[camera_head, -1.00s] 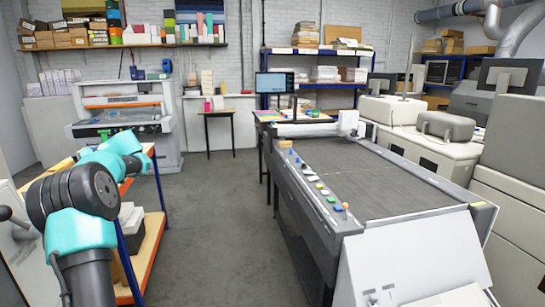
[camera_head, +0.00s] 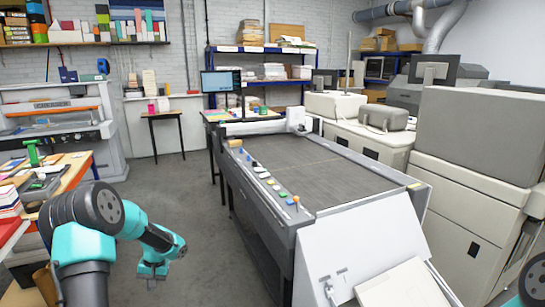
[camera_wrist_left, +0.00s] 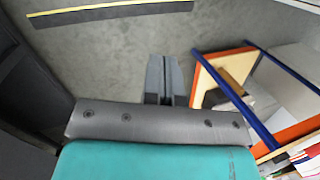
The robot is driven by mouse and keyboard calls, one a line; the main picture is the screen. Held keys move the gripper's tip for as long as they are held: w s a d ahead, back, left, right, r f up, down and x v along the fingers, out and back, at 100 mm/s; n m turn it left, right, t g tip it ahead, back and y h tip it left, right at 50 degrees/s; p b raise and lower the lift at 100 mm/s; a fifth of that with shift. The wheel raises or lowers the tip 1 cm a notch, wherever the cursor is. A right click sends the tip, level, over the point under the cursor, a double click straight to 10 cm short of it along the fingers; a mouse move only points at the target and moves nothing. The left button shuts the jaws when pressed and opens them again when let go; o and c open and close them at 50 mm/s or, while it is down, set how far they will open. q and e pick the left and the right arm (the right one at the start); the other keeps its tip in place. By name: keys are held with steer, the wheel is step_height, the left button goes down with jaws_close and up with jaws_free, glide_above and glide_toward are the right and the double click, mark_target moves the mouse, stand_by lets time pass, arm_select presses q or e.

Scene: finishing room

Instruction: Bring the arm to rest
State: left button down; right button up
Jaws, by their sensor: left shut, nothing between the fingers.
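My left arm (camera_head: 95,215) is teal and dark grey and comes in at the lower left of the head view. Its forearm reaches right and its wrist bends down, with the left gripper (camera_head: 151,284) low over the grey floor, left of the large flatbed machine (camera_head: 240,205). In the left wrist view the two grey fingers (camera_wrist_left: 164,62) lie together, shut and empty, with floor behind them. A teal piece of my right arm (camera_head: 535,282) shows at the lower right edge; the right gripper is out of view.
A cluttered workbench (camera_head: 78,172) stands at the left, close to my left arm. Its orange-edged shelf (camera_wrist_left: 222,70) and blue legs show in the left wrist view. Bulky grey cabinets (camera_head: 465,180) fill the right. Open floor (camera_head: 195,190) lies between bench and machine.

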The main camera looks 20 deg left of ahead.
arm_select(q)
steer(key=d+f+m+t+h, duration=0.1)
steer(key=d+f, duration=0.3)
steer(key=d, duration=0.3)
steer(key=d+f+m+h, duration=0.1)
steer(key=d+f+h, duration=0.1)
steer(key=d+f, duration=0.35)
steer(key=s+d+f+t, duration=0.1)
steer(key=s+d, duration=0.3)
steer(key=d, duration=0.4)
steer(key=s+d+f+m+t+h, duration=0.1)
steer(key=s+d+f, duration=0.1)
steer(key=s+d, duration=0.3)
steer(key=s+d+f+m+h, duration=0.1)
steer(key=s+d, duration=0.3)
steer(key=d, duration=0.9)
steer(key=shift+s+f+t, duration=0.15)
steer(key=shift+f+t, duration=0.25)
steer(key=shift+f, duration=0.35)
